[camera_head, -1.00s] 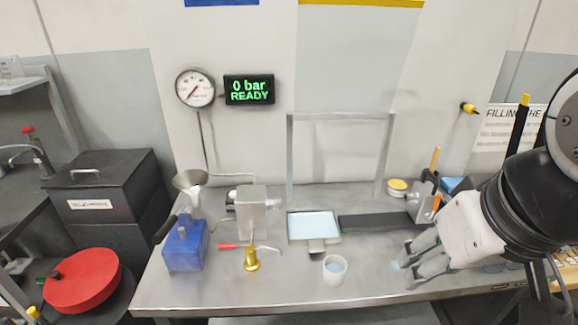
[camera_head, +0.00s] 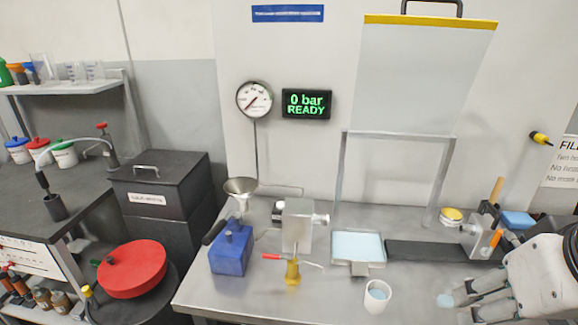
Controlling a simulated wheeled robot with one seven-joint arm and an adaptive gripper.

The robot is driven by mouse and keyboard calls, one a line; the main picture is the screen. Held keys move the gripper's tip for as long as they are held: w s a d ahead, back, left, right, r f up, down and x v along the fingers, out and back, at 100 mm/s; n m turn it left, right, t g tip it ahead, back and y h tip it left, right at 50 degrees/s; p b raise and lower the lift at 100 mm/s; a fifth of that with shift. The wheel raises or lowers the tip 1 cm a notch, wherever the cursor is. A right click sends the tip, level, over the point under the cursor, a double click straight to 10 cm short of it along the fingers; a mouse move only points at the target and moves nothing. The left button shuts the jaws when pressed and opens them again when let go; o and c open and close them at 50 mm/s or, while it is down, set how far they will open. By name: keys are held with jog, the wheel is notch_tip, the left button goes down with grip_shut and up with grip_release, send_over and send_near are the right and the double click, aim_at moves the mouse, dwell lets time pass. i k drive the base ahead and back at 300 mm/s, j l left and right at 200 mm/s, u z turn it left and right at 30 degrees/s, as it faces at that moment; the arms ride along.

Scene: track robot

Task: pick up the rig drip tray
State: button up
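The drip tray (camera_head: 376,265) is a shallow, square metal tray with a pale blue surface inside. It lies flat on the steel bench, right of the grey metal block, with a small tab at its front edge. My gripper (camera_head: 461,306) is at the lower right, over the bench, to the right of the tray and apart from it. Its light grey fingers point left with a gap between them, and nothing shows held. The lower part of the gripper is cut off by the picture edge.
A white cup (camera_head: 377,297) stands between tray and gripper. A black strip (camera_head: 425,251) lies right of the tray. A metal frame (camera_head: 343,165) rises behind it. A yellow brass piece (camera_head: 292,272) and blue box (camera_head: 231,250) stand left. A pale blue patch (camera_head: 444,300) lies near my fingers.

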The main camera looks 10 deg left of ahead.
aim_at(362, 250)
jog(key=i+j, duration=0.15)
jog(key=j, duration=0.25)
jog(key=i+j, duration=0.15)
jog(key=j, duration=0.25)
jog(key=i+j+u, duration=0.1)
jog(key=j, duration=0.35)
jog(key=i+j, duration=0.2)
jog(key=j, duration=0.2)
